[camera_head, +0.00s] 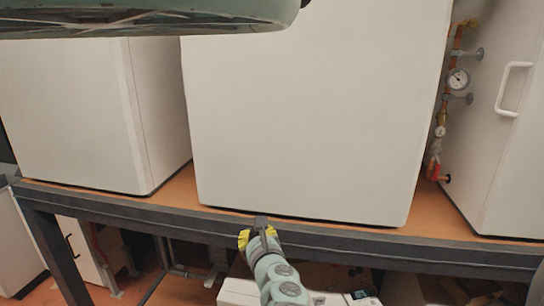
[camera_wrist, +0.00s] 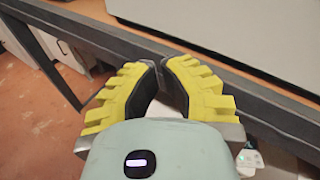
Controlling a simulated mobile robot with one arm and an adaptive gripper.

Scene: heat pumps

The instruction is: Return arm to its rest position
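My gripper (camera_head: 257,234) is at the front edge of the dark-framed bench (camera_head: 130,208), low in the middle of the head view, with my arm reaching toward it from below. In the wrist view my gripper (camera_wrist: 159,62) shows two yellow ribbed fingers with dark inner pads. A narrow gap lies between the pads and nothing is held in it. The fingertips are close to the bench's front beam; I cannot tell whether they touch it.
A large white cabinet (camera_head: 315,115) stands on the bench straight ahead. Other white cabinets stand left (camera_head: 75,110) and right (camera_head: 510,130). A pressure gauge (camera_head: 458,79) sits on copper piping between cabinets. Open orange floor (camera_wrist: 40,125) shows at left in the wrist view.

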